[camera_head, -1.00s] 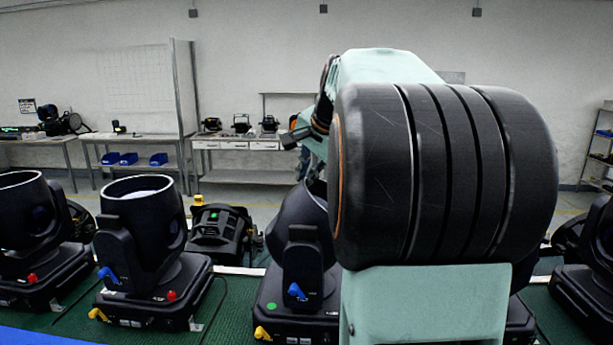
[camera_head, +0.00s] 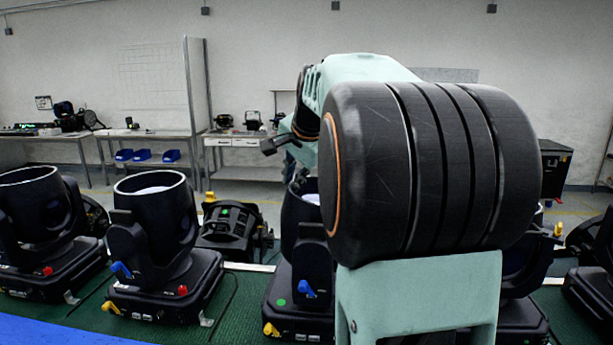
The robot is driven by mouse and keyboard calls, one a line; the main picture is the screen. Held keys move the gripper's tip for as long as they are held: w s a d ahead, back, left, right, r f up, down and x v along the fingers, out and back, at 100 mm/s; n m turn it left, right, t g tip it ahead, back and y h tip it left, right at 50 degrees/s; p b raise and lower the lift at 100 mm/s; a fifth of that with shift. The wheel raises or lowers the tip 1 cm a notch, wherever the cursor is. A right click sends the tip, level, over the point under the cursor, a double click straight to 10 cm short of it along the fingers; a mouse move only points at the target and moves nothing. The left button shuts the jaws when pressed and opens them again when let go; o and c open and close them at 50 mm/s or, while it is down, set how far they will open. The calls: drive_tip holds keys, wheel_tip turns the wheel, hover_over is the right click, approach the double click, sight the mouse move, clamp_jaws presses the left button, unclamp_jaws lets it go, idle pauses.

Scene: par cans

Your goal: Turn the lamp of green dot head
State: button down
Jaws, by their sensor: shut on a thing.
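The green dot head is a black moving head with a green dot (camera_head: 281,302) on its base, a blue knob and a yellow lever. Its lamp (camera_head: 292,218) is a black barrel, now near upright, with a strip of pale lens showing inside the rim. My arm's large black joint hides the right side of the lamp and base. My gripper (camera_head: 291,172) comes down at the lamp's rim and is shut on it.
Another moving head (camera_head: 155,240) stands close on the left, with one more beyond it. A black fixture (camera_head: 230,230) with its own green dot lies behind on the floor side. Heads also stand at the right. A workbench (camera_head: 240,142) runs along the back wall.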

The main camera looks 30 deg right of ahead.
drive_tip(key=shift+w+a+f, duration=0.25)
drive_tip(key=shift+w+a, duration=0.15)
drive_tip(key=shift+a, duration=0.25)
drive_tip(key=shift+w+a+f, duration=0.2)
drive_tip(key=shift+w+a, duration=0.15)
drive_tip(key=shift+a, duration=0.25)
drive_tip(key=shift+r, duration=0.1)
drive_tip(key=c, duration=2.4)
unclamp_jaws()
drive_tip(key=shift+a, duration=0.1)
drive_tip(key=o, duration=0.3)
drive_tip(key=shift+d, duration=0.2)
drive_tip(key=v, duration=1.2)
drive_tip(key=shift+s, duration=0.1)
drive_tip(key=shift+o, duration=0.4)
